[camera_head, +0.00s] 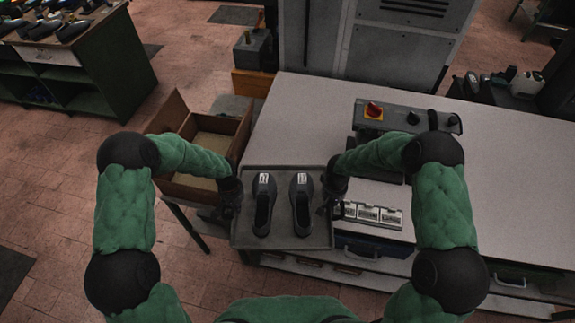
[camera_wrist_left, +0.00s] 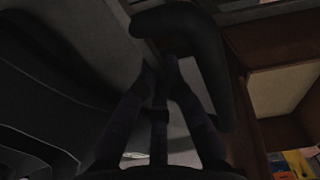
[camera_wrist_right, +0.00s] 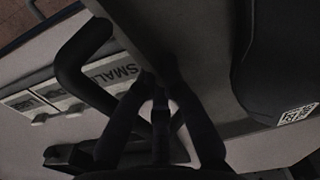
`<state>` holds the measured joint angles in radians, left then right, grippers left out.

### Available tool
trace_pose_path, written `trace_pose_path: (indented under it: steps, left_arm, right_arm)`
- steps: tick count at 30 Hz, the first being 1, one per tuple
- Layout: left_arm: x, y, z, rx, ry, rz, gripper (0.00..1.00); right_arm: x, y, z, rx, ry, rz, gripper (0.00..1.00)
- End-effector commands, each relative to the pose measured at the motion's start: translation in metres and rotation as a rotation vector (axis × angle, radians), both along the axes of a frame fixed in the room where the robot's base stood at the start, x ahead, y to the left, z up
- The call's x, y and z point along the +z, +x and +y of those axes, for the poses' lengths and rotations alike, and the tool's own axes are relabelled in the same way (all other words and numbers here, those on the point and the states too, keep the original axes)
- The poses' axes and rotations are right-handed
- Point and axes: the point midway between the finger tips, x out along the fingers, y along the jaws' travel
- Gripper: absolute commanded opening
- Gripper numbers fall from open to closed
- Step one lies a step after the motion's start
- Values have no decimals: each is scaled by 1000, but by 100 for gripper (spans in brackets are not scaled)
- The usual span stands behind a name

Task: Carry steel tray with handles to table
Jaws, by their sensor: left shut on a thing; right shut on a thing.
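The grey steel tray (camera_head: 284,240) is in the middle of the head view, with a pair of black shoes (camera_head: 264,212) on it, each with a white label. The tray is in front of the table (camera_head: 295,125), and its far part overlaps the table's near edge in the picture; whether it touches is not clear. My left gripper (camera_head: 231,205) is shut on the tray's left handle (camera_wrist_left: 205,60). My right gripper (camera_head: 332,205) is shut on the right handle (camera_wrist_right: 82,62). The fingertips are partly hidden by the dark handles in both wrist views.
An open brown box (camera_head: 200,187) stands left of the tray. A control panel (camera_head: 408,117) with a red-and-yellow switch and a row of white labelled blocks (camera_head: 372,214) lie right of it. A grey cabinet (camera_head: 375,40) stands behind. The table's right part is clear.

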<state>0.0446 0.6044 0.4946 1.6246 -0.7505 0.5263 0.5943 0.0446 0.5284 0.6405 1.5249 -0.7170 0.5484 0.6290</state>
Motion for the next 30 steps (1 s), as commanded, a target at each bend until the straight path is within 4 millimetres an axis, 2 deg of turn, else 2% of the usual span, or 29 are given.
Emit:
trace_pose_path:
  steps: [12,13,15,30]
  left_arm:
    - [-16,1,0,1,1,-3,0]
    - [-16,0,0,0,0,0,17]
    - [-15,0,0,0,0,1,32]
    - [-14,0,0,0,0,-1,32]
  right_arm:
    - [-17,1,0,0,1,-2,0]
    - [-17,-1,0,0,1,1,17]
    - [-17,-2,0,0,0,3,32]
    - [-19,-5,0,1,-1,12,32]
